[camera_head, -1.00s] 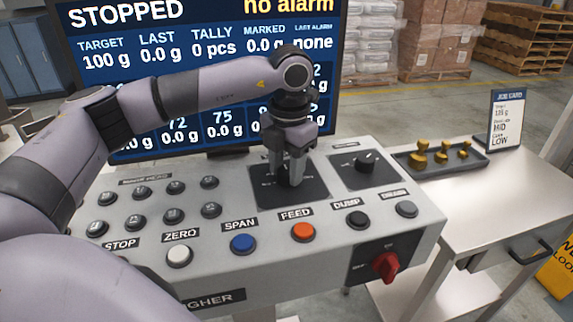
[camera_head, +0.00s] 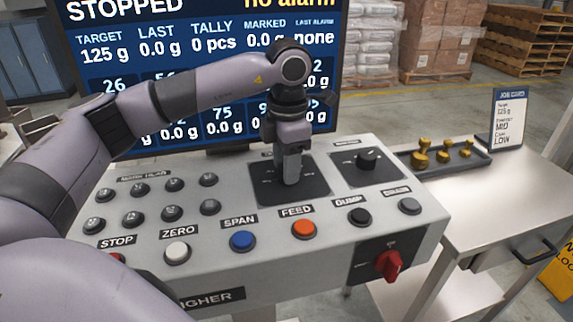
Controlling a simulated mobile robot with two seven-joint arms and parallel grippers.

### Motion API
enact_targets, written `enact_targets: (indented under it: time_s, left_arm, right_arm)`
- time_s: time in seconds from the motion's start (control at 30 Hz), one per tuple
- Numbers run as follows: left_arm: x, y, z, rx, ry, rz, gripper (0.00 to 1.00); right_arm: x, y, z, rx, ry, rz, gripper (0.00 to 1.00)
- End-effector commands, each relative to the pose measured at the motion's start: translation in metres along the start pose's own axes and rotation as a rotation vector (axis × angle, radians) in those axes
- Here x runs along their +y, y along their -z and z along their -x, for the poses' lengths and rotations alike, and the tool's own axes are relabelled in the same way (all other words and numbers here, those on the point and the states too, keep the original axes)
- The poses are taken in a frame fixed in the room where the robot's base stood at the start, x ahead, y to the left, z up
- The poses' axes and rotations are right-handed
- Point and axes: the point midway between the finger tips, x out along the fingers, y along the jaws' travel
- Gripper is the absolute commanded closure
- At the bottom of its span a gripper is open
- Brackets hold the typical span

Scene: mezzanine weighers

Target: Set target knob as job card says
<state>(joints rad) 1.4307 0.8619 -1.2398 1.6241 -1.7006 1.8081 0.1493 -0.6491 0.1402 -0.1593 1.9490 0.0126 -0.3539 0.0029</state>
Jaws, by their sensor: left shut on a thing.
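My left gripper (camera_head: 291,178) points straight down over the dark knob plate (camera_head: 258,190) on the weigher's console and is shut on the target knob, which its fingers mostly hide. The screen (camera_head: 205,55) behind reads STOPPED, no alarm, TARGET 125 g, LAST 0.0 g, TALLY 0 pcs. The job card (camera_head: 508,115) stands upright at the right on the side table; its target line seems to read 125 g, with MID and LOW below. My right gripper is not in view.
A second black knob (camera_head: 367,158) sits right of the gripper. Below are the blue SPAN button (camera_head: 243,241), orange FEED button (camera_head: 303,229) and red switch (camera_head: 389,264). A tray (camera_head: 483,160) with brass weights lies on the side table (camera_head: 500,205).

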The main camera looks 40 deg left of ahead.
Motion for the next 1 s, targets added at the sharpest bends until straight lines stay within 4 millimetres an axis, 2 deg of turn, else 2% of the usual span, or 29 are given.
enact_targets:
  time_s: [0.4,1.0]
  left_arm:
    - [0.0016,-0.0006,0.0014,-0.019,-0.003,-0.257,0.88]
    - [0.0019,-0.0009,0.0022,-0.024,-0.003,-0.325,0.88]
  right_arm:
    - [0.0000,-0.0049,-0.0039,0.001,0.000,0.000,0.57]
    - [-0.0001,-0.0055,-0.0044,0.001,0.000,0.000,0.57]
